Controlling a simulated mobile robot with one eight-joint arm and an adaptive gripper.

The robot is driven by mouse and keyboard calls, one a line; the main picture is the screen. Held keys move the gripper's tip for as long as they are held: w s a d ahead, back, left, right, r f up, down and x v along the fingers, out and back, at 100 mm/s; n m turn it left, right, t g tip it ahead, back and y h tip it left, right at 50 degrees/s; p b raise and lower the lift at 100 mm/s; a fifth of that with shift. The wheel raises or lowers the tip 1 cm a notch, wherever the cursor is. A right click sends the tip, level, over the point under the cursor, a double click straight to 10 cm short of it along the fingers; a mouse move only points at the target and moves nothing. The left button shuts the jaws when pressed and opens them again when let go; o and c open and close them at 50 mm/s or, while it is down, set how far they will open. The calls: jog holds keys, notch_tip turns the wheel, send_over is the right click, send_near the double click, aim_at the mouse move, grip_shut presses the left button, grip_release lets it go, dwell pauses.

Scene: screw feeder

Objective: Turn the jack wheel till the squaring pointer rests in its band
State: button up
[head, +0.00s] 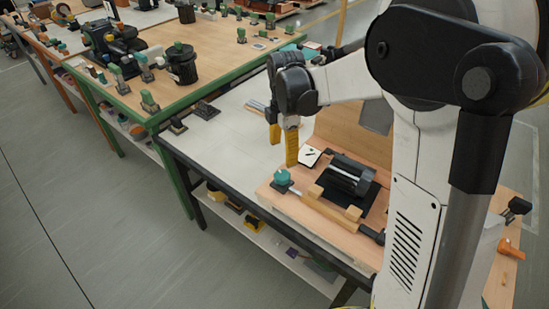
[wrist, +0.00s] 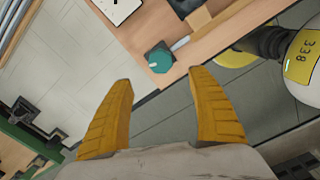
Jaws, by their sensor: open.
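A teal wheel (head: 282,177), likely the jack wheel, sits at the left front corner of a wooden board. It also shows in the wrist view (wrist: 160,58) with a light mark on its top and a rod beside it. A white plate (head: 310,156) with a dark mark lies behind it; part of this plate shows at the wrist view's top edge (wrist: 117,8). I cannot make out the pointer's band. My gripper (head: 283,148) is open and empty, its yellow fingers apart from the wheel. In the wrist view the wheel appears beyond the gap between the fingertips (wrist: 159,77).
The wooden board (head: 335,238) carries a dark cylindrical device (head: 347,176) and a wooden bar (head: 325,209) with blocks. An orange clamp (head: 510,249) is at the right. The white tabletop (head: 225,130) left of the board is largely clear. A green-edged bench (head: 150,110) with several items stands behind.

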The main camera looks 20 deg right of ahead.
aim_at(282, 174)
notch_tip(282, 174, down, 11)
jog(key=b, duration=0.4)
jog(key=shift+w, duration=0.1)
jog(key=shift+c, duration=0.3)
jog(key=c, duration=1.2)
